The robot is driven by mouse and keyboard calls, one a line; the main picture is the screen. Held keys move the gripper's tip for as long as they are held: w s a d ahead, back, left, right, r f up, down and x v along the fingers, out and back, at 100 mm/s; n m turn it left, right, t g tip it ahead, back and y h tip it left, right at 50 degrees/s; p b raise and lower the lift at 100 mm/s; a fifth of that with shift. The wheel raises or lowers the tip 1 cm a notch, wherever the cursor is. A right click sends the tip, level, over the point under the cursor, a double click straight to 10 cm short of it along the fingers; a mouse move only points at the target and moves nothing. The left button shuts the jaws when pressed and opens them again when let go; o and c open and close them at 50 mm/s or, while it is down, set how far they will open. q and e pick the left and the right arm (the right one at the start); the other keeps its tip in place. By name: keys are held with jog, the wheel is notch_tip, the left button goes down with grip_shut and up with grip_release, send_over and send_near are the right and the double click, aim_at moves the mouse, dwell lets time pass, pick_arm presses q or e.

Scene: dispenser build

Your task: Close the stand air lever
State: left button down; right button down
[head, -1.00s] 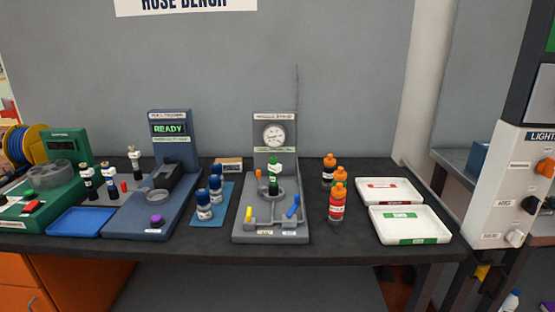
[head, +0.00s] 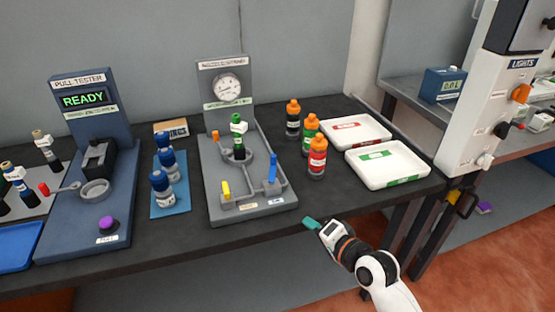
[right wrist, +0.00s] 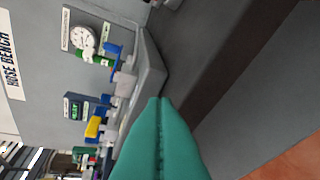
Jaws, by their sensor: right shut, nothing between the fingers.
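The grey stand (head: 250,205) stands on the bench with a round gauge (head: 228,87) on its back panel. A blue lever (head: 272,168) stands up at its right front, and a yellow lever (head: 226,190) sits at its left front. The small labels below them are too small to read. A green-capped bottle (head: 239,140) is in the stand's ring. My right gripper (head: 311,223), with teal fingers, is shut and empty, right of the stand's front corner and apart from both levers. In the right wrist view its fingers (right wrist: 160,135) are together. My left gripper is out of view.
Two white trays, the nearer one (head: 400,182) with a green label, lie further right. A blue mat (head: 157,206) with blue-capped bottles and the pull tester (head: 92,115) are to the left.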

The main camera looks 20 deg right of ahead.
jog(key=w+d+r+m+t, duration=0.1)
jog(key=r, duration=0.1)
jog(key=w+d+r+m+t, duration=0.1)
jog(key=w+m, duration=0.1)
jog(key=w+d+r+m+t, duration=0.1)
jog(key=d+r, duration=0.1)
jog(key=shift+w+r+m, duration=0.3)
jog(key=shift+r+m, duration=0.05)
jog(key=shift+m, duration=0.05)
jog(key=shift+w+d+r+t+h, duration=0.1)
jog(key=shift+w+r+t+h, duration=0.1)
jog(key=shift+w+t+h, duration=0.15)
send_near(273, 168)
jog(key=w+d, duration=0.1)
jog(key=w+d+r, duration=0.1)
jog(key=w+d, duration=0.1)
jog(key=w+d+r, duration=0.1)
jog(key=w, duration=0.1)
jog(key=shift+d, duration=0.2)
jog(key=w+a, duration=0.1)
jog(key=w+a+p, duration=0.1)
jog(key=shift+w+a, duration=0.2)
jog(key=shift+a, duration=0.2)
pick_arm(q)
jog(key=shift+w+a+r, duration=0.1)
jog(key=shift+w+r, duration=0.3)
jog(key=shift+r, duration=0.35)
pick_arm(e)
jog(key=shift+w+a, duration=0.25)
jog(key=shift+a, duration=0.15)
